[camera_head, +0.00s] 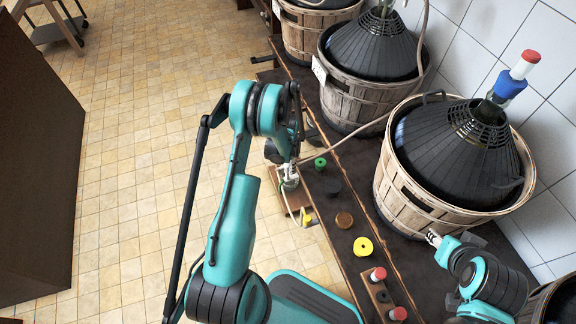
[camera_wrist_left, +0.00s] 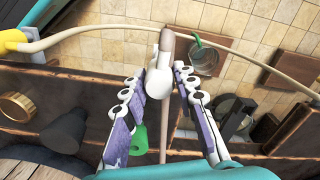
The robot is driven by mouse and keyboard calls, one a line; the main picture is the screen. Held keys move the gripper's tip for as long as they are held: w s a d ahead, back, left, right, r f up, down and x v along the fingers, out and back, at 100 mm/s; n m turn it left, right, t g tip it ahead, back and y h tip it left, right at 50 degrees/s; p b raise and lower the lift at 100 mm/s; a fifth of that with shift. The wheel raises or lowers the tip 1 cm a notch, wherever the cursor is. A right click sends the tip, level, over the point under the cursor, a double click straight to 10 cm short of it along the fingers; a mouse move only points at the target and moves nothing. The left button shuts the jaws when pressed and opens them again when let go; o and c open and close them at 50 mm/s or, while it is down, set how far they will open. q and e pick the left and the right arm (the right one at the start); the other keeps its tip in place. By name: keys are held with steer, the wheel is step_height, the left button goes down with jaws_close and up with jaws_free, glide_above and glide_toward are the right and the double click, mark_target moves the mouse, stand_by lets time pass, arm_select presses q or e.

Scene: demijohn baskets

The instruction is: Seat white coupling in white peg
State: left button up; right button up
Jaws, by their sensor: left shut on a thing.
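My left gripper (camera_head: 289,180) is over the near edge of the dark bench, beside a wooden board. In the left wrist view its two pale fingers (camera_wrist_left: 167,80) are closed around the white coupling (camera_wrist_left: 158,83), a short rounded piece. A pinkish-beige tube end (camera_wrist_left: 167,47) shows right beside the coupling, and a similar length continues below it between the fingers. I cannot make out a separate white peg; it may be hidden by the gripper. My right gripper (camera_head: 433,238) is beside the front basket; its finger opening is too small to judge.
A thin hose (camera_wrist_left: 100,34) crosses the wrist view.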

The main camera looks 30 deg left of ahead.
arm_select(q)
steer(key=shift+f, duration=1.9)
stand_by(0.6)
steer(key=shift+r, duration=0.35)
stand_by(0.7)
steer(key=shift+f, duration=0.3)
stand_by(1.0)
steer(key=shift+r, duration=0.3)
steer(key=shift+r, duration=0.15)
steer(key=shift+r+p, duration=1.25)
steer(key=shift+r, duration=1.6)
